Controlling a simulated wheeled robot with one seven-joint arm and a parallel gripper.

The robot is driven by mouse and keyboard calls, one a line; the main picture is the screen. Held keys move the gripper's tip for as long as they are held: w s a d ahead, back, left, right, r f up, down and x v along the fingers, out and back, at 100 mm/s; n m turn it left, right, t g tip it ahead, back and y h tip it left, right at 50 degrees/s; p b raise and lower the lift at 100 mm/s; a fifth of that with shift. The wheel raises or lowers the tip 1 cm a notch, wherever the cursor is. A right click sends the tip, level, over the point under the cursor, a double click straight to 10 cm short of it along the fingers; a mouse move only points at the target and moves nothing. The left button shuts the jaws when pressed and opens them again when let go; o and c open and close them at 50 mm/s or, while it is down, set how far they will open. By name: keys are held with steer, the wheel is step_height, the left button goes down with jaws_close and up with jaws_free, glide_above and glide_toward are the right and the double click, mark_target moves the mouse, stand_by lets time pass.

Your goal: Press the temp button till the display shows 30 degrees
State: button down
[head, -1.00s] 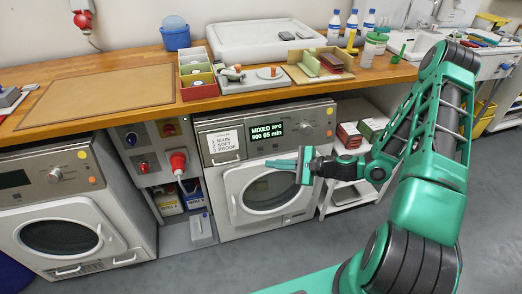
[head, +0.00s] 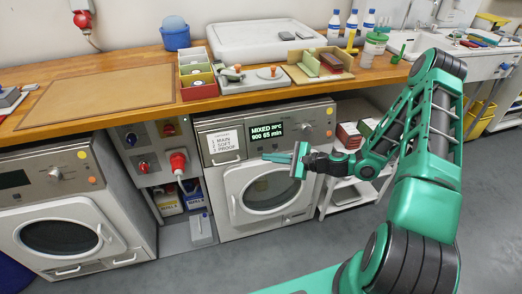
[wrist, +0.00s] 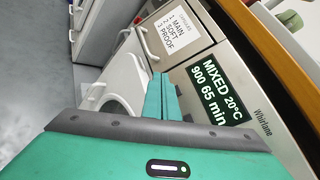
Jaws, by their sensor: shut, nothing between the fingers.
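The right washing machine's display (head: 266,131) is lit and reads "MIXED 20°C, 900 65 min" in the wrist view (wrist: 219,92). A row of small buttons under the display is too small to make out. A round dial (head: 307,128) sits right of the display. My gripper (head: 268,157) is shut and empty, its fingers pointing left in front of the machine, just below the display. In the wrist view the green fingers (wrist: 162,88) are together beside the display's lower left, apparently short of the panel. I cannot tell whether they touch it.
A white label (head: 224,141) reading main, soft, proof is on the machine's drawer. The round door (head: 268,190) lies below my fingers. A second washer (head: 60,220) stands left. The wooden worktop (head: 240,85) overhangs above. A shelf with boxes (head: 349,134) is on the right.

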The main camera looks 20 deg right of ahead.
steer(key=shift+w+f, duration=0.25)
steer(key=shift+w, duration=0.45)
steer(key=shift+w+f, duration=0.2)
steer(key=shift+w, duration=0.55)
steer(key=shift+w+f, duration=0.25)
steer(key=shift+w, duration=0.45)
steer(key=shift+w, duration=0.2)
stand_by(0.3)
steer(key=shift+w+f, duration=0.1)
steer(key=shift+w, duration=0.05)
steer(key=shift+w+f, duration=0.1)
steer(key=shift+w, duration=0.25)
stand_by(0.8)
steer(key=shift+s, duration=0.15)
steer(key=shift+s+r, duration=0.25)
steer(key=shift+s, duration=0.35)
steer(key=shift+s, duration=0.1)
steer(key=shift+s+r, duration=0.25)
steer(key=shift+s, duration=0.5)
steer(key=shift+s+r, duration=0.25)
steer(key=shift+s, duration=0.55)
steer(key=shift+s+r, duration=0.25)
steer(key=shift+s, duration=0.5)
